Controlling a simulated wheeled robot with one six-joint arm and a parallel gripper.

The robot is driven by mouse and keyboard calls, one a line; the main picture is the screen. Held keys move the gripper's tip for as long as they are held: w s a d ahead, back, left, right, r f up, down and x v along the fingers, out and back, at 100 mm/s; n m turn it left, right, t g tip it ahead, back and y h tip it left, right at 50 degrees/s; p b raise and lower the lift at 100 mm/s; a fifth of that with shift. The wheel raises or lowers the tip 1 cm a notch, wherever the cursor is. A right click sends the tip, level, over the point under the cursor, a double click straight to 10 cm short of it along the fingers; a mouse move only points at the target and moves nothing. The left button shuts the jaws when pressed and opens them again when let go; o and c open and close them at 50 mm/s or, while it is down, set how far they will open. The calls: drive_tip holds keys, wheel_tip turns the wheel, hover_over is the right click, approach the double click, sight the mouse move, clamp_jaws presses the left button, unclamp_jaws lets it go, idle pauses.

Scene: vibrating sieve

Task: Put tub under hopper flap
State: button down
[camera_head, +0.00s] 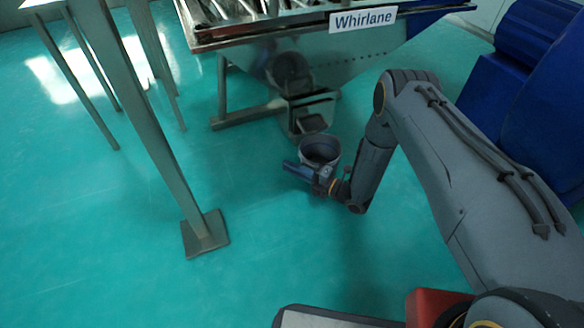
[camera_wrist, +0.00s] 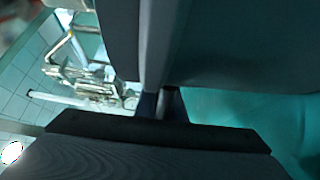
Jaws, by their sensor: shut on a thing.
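A small grey round tub (camera_head: 320,150), open at the top, is held upright in my gripper (camera_head: 318,176) above the teal floor. My gripper is shut on the tub's near side. The hopper (camera_head: 350,60), with the label "Whirlane", stands behind. Its outlet and flap (camera_head: 308,118) hang at its lower front, just behind and a little left of the tub in the picture. I cannot tell whether the tub touches the outlet. In the wrist view the grey tub wall (camera_wrist: 240,45) fills the upper right, and a dark gripper part (camera_wrist: 155,135) crosses below it.
A steel post with a square foot (camera_head: 205,234) stands left of my gripper. The hopper's low frame bar (camera_head: 243,116) runs near the floor. Blue machinery (camera_head: 500,90) stands at the right. Open floor (camera_head: 110,240) lies at the left and front.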

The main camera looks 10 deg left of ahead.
drive_tip(key=shift+f, duration=0.4)
drive_tip(key=c, duration=1.8)
unclamp_jaws()
drive_tip(key=shift+o, duration=0.2)
drive_tip(key=p+v, duration=0.2)
drive_tip(key=v, duration=0.4)
drive_tip(key=shift+d+r+p, duration=0.1)
drive_tip(key=shift+d+p, duration=0.1)
drive_tip(key=shift+p, duration=0.1)
drive_tip(key=shift+s+d, duration=0.25)
drive_tip(key=shift+d, duration=0.45)
